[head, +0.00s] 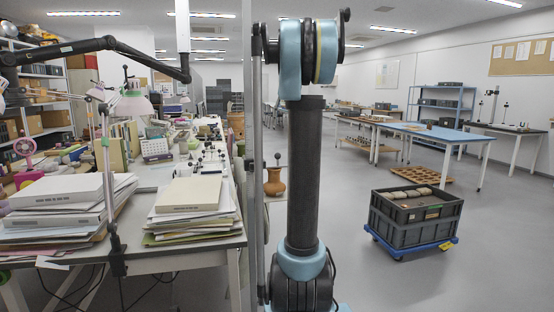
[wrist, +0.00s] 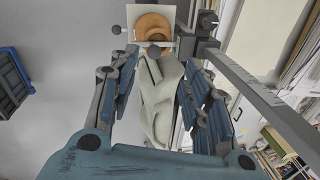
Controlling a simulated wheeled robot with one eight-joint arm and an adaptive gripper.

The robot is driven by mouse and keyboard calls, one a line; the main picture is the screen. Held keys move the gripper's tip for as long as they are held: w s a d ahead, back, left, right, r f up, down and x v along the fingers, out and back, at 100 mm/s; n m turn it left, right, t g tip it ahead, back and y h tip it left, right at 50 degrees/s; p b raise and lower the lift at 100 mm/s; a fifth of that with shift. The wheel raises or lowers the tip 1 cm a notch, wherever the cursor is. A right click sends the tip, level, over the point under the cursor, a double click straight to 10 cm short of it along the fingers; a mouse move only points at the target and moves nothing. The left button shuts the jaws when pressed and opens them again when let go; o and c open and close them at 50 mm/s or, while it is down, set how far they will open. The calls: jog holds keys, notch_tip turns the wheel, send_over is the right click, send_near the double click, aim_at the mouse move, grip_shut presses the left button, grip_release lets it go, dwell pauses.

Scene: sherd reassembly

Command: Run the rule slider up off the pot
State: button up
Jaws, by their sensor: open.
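In the wrist view, the orange-brown round pot (wrist: 153,27) shows beyond my fingertips, against a pale square board. A long grey straight bar (wrist: 255,88), likely the rule, runs from the dark block (wrist: 208,19) at the top down to the right edge. My gripper (wrist: 156,68) is open, its blue-padded fingers apart. A pale smooth shape (wrist: 160,105) shows between them; I cannot tell what it is or whether anything touches it.
In the head view, a terracotta vessel (head: 274,182) stands right of the cluttered bench, partly behind my arm. Paper stacks (head: 190,195) lie on the bench's near end. A grey crate (head: 415,216) on a blue dolly stands at right. The floor (head: 390,280) in front of it is clear.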

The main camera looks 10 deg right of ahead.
aim_at(278, 155)
jog(key=w+f, duration=0.1)
jog(key=f, duration=0.4)
jog(key=w+a+f, duration=0.1)
jog(key=f, duration=0.4)
jog(key=w+f, duration=0.1)
jog(key=f, duration=0.4)
jog(key=shift+w+a+f, duration=0.1)
jog(key=shift+a+f, duration=0.25)
grip_shut()
